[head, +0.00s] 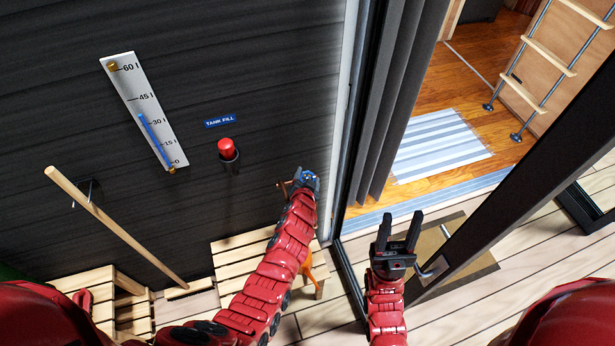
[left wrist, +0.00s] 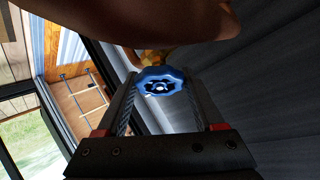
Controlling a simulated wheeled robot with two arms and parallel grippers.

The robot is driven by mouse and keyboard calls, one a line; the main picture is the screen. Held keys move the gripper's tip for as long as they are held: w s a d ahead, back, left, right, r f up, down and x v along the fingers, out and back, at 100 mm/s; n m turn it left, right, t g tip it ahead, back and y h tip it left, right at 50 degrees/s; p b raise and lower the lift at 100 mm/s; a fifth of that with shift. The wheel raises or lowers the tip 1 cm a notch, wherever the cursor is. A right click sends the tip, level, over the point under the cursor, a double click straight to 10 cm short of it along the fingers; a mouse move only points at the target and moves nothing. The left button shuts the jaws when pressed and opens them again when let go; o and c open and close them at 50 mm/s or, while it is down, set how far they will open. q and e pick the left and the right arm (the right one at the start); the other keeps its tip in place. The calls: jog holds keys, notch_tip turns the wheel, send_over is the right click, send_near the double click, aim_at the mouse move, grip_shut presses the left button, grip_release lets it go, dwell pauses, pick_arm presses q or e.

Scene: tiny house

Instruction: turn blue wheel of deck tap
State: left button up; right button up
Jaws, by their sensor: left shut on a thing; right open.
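The blue wheel (left wrist: 160,74) of the deck tap sits between the fingertips of my left gripper (left wrist: 158,90) in the left wrist view. That gripper is shut on the wheel. Brass-coloured tap metal (left wrist: 152,55) shows just behind the wheel. In the head view my left gripper (head: 306,183) is at the dark wall beside the door frame. A small bit of blue shows at its tip, and the gripper hides most of the tap. My right gripper (head: 398,236) is open and empty, above the deck in front of the doorway.
A level gauge (head: 143,110) with a blue bar hangs on the wall. A red-topped fitting (head: 228,150) sits under the "TANK FILL" sign (head: 220,121). A wooden pole (head: 115,226) leans at left. A slatted wooden stand (head: 238,250) is below my left arm. The glass door (head: 500,160) stands open.

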pick_arm(q)
jog(key=o, duration=1.4)
jog(key=shift+c, duration=0.2)
jog(key=shift+s+r, duration=0.4)
jog(key=shift+s, duration=0.05)
jog(key=b+v, duration=0.3)
jog(key=v, duration=1.3)
jog(key=shift+s, duration=0.15)
